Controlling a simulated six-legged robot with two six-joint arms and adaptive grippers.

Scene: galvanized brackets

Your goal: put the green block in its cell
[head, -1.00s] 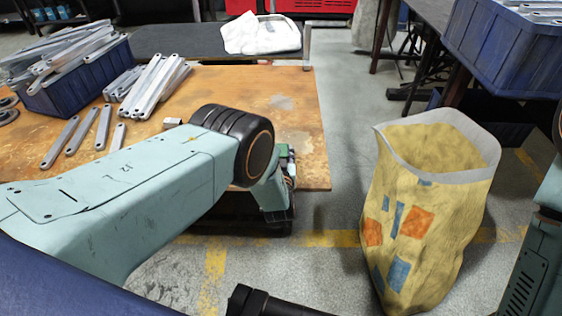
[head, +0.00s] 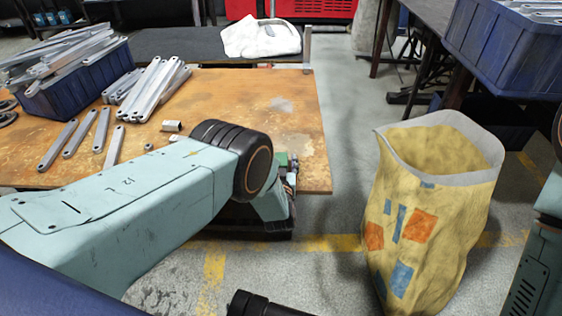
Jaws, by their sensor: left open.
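A small green block (head: 283,159) shows near the right edge of the wooden table, partly hidden behind my left arm's wrist. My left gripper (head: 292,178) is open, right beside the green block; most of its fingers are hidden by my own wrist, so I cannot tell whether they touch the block. The cell for the block cannot be made out from here. My right gripper is not in view; only part of my right arm shows at the right edge.
The wooden table (head: 225,95) holds loose metal bars (head: 82,134), a blue crate (head: 75,88) of bars and a small metal piece (head: 171,126). A white cloth (head: 260,38) lies behind. A yellow sack (head: 433,215) stands on the floor at right, below another blue crate (head: 508,50).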

